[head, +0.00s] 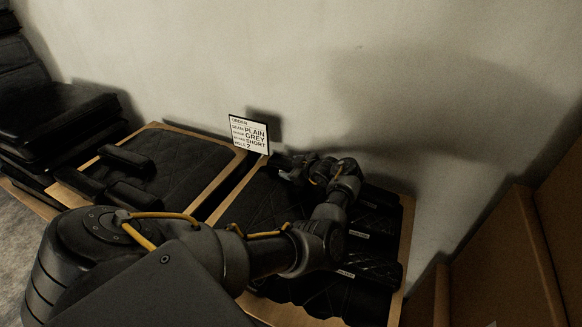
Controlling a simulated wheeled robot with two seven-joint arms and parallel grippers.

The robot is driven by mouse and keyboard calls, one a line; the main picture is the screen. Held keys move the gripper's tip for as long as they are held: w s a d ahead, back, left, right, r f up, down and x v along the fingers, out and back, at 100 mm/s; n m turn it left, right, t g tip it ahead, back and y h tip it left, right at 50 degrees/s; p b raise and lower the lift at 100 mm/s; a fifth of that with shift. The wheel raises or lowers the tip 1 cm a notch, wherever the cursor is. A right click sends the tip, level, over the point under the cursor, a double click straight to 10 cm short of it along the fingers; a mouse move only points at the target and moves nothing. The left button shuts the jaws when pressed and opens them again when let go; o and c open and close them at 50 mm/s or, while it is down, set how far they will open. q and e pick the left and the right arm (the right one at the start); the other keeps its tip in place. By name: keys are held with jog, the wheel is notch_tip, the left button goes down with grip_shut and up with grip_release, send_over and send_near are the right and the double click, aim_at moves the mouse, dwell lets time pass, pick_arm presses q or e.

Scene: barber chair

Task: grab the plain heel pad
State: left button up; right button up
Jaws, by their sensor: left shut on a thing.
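My left arm reaches from the lower left across the right-hand wooden tray (407,235). My left gripper (296,172) is at that tray's far edge, just right of the order card, and is shut on a dark thing. The held thing is small, dark and mostly hidden by the gripper and wrist, so I cannot tell its seam pattern. Dark quilted pads with small pale labels, such as one pad (377,268), lie at the tray's right side. I cannot pick out a plain heel pad for certain. My right gripper is not in view.
A white order card (249,134) reading PLAIN, GREY, SHORT, 2 stands at the back between the trays. A left wooden tray (222,188) holds dark pads and blocks. Black cushions (60,125) are stacked at far left. Wall behind; brown panels (505,260) at right.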

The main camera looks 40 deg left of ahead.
pick_arm(q)
jog(key=shift+r, duration=0.4)
jog(key=shift+c, duration=0.5)
notch_tip(320, 180, up, 26)
jog(key=shift+r+b, duration=0.1)
jog(key=shift+b, duration=0.3)
jog(key=shift+r, duration=0.45)
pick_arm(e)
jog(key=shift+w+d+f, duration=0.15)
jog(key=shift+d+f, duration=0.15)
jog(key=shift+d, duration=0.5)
